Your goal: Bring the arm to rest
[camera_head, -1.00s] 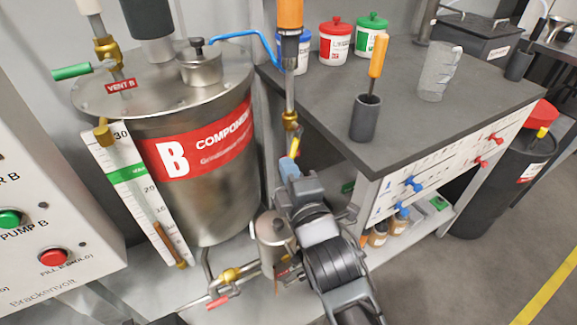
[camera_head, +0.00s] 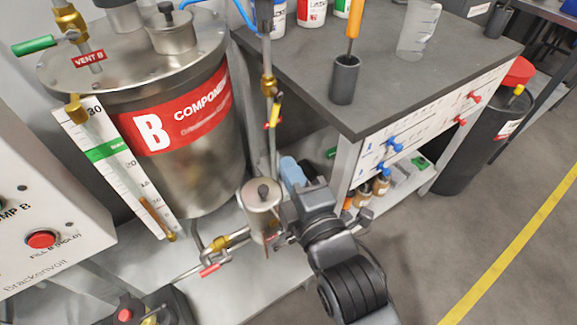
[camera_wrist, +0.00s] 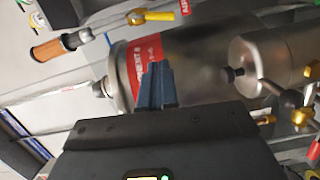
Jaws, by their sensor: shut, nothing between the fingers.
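My gripper (camera_head: 292,170) is in the middle of the head view, at the end of my dark arm, beside a small metal canister (camera_head: 262,205) and in front of the steel tank marked B (camera_head: 200,165). In the wrist view its blue-grey fingers (camera_wrist: 157,85) are together with nothing held. The red label of the tank (camera_wrist: 138,65) is behind them there. The small canister (camera_wrist: 265,65) shows to their right. I cannot tell the exact gap between my gripper and the canister.
A vertical pipe with a yellow-handled valve (camera_head: 272,118) rises just behind my gripper. The dark-topped workbench (camera_head: 400,80) stands to the right, its shelf below. A red-handled valve (camera_head: 212,268) is low on the left. Open floor (camera_head: 440,245) lies at right.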

